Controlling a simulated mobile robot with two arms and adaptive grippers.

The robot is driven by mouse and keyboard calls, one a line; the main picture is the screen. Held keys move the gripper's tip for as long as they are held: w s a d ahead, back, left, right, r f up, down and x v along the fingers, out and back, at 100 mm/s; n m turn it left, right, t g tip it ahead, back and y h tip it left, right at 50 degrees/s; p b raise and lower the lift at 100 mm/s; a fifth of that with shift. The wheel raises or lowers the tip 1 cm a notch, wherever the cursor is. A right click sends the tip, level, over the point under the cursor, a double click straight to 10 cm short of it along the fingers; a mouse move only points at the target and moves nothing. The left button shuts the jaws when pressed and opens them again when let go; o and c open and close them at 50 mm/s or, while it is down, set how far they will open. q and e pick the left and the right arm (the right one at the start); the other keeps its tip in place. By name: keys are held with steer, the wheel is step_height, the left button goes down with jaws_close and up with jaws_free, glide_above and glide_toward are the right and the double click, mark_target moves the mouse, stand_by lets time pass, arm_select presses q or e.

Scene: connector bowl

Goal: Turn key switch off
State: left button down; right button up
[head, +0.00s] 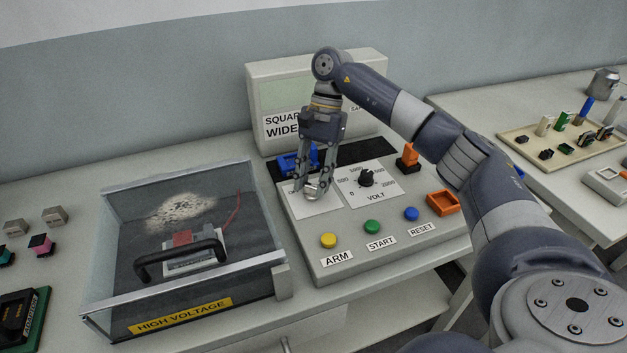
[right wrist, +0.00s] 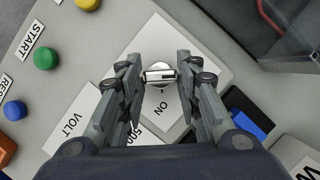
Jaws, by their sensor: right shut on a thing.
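The key switch (head: 313,189) is a small silver round switch on a white plate on the sloped grey control panel (head: 340,258). In the right wrist view the key switch (right wrist: 160,76) has a flat key lying crosswise in the picture. The word ON stands just beside it. My right gripper (head: 312,186) reaches down from above and is shut on the key, with one finger on each side. It also shows in the right wrist view (right wrist: 159,72). In the head view the fingers partly cover the switch and its labels. My left gripper is not in view.
A black VOLT dial (head: 366,178) is right of the switch. Yellow (head: 328,241), green (head: 373,227) and blue (head: 411,214) buttons line the panel front. A blue part (head: 290,163) sits behind the gripper. A glass HIGH VOLTAGE box (head: 190,306) stands close on the left.

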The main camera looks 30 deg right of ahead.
stand_by(0.3)
steer(key=o, duration=1)
steer(key=shift+o, duration=0.2)
steer(key=v, duration=1.2)
steer(key=shift+w+a, duration=0.1)
